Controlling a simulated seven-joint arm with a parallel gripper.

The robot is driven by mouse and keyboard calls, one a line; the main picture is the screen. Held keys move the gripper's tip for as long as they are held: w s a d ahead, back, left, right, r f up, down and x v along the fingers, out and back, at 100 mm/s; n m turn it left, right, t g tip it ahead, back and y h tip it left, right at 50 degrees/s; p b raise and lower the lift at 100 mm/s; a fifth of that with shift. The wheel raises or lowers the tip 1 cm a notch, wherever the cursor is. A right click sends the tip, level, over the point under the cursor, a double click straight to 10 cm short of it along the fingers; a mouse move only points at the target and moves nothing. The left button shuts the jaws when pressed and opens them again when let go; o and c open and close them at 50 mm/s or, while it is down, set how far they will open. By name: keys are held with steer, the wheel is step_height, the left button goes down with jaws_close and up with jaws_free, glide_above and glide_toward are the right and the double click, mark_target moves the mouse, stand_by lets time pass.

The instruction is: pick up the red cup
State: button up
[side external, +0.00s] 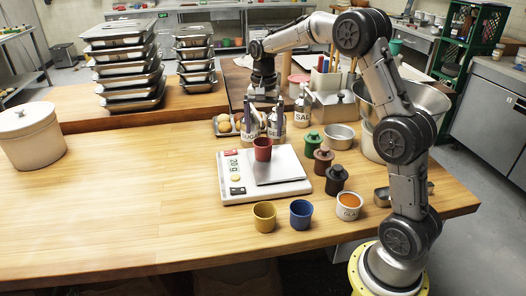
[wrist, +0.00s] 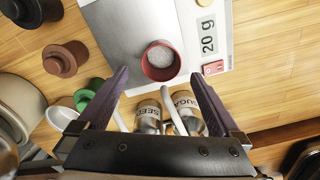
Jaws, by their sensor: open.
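The red cup (side external: 262,154) stands upright on the white scale (side external: 232,191), near the back edge of its steel plate. In the wrist view the red cup (wrist: 161,77) is open at the top and holds white grains. The scale (wrist: 222,12) reads 20 g there. My gripper (side external: 263,122) is open and points down, behind and above the cup in the side view. In the wrist view my gripper (wrist: 157,72) has its purple fingertips spread on either side of the cup, with clear gaps. Nothing is between the fingers' grip surfaces; I see no contact.
Labelled bottles, one reading SUGAR (wrist: 184,108) and one SEEDS (wrist: 148,112), stand close under my gripper. Yellow (side external: 264,219) and blue (side external: 301,216) cups stand in front.

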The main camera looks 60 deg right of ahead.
mark_target(263, 142)
steer(key=shift+a+f, duration=0.15)
steer(key=shift+f, duration=2.7)
steer(key=c, duration=1.5)
steer(key=shift+r, duration=0.1)
steer(key=shift+r, duration=0.1)
